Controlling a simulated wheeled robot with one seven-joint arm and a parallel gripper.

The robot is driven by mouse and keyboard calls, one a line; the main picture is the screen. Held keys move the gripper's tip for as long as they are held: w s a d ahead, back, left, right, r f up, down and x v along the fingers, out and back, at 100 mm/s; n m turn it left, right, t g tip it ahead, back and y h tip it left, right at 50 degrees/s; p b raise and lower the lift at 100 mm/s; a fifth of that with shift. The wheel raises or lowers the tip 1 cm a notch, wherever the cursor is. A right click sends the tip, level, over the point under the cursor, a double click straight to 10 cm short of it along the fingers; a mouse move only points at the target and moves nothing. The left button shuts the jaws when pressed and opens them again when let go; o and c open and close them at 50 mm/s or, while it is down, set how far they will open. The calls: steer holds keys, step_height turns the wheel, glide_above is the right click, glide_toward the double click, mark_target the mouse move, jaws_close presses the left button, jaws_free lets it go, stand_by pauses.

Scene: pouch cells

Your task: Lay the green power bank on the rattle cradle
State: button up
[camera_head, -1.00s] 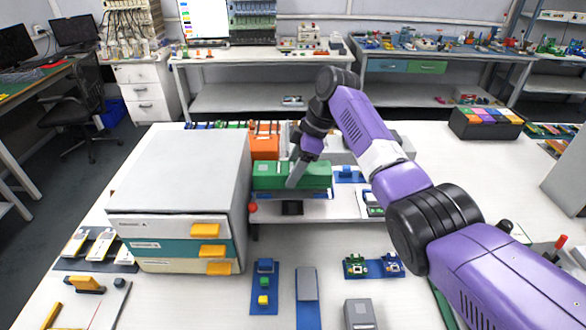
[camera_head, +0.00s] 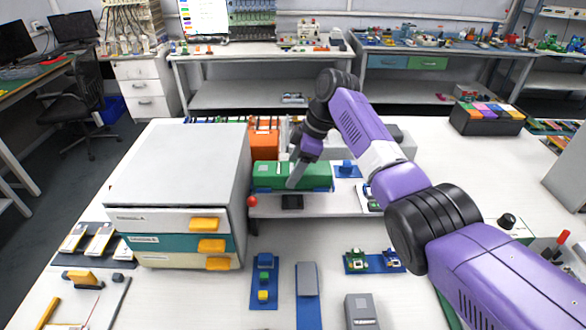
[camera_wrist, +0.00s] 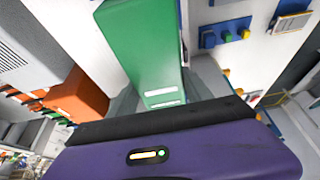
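The green power bank (camera_head: 268,173) lies level over the raised white shelf, right of the drawer cabinet. It also fills the upper middle of the wrist view (camera_wrist: 140,45). My gripper (camera_head: 298,172) reaches down from above with its grey fingers on both sides of the bank, shut on it. A blue strip (camera_head: 300,190) shows just below the bank's front edge; it looks like the cradle, mostly hidden by the bank. I cannot tell whether the bank touches it.
The drawer cabinet (camera_head: 178,170) stands close on the left. An orange block (camera_head: 264,142) is just behind the bank. A red ball (camera_head: 252,201) and a small black block (camera_head: 292,202) are at the shelf front. A blue holder (camera_head: 347,170) is to the right.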

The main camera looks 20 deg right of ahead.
steer(key=o, duration=0.5)
steer(key=shift+b+v, duration=0.65)
steer(key=shift+v, duration=3.3)
steer(key=shift+a, duration=0.1)
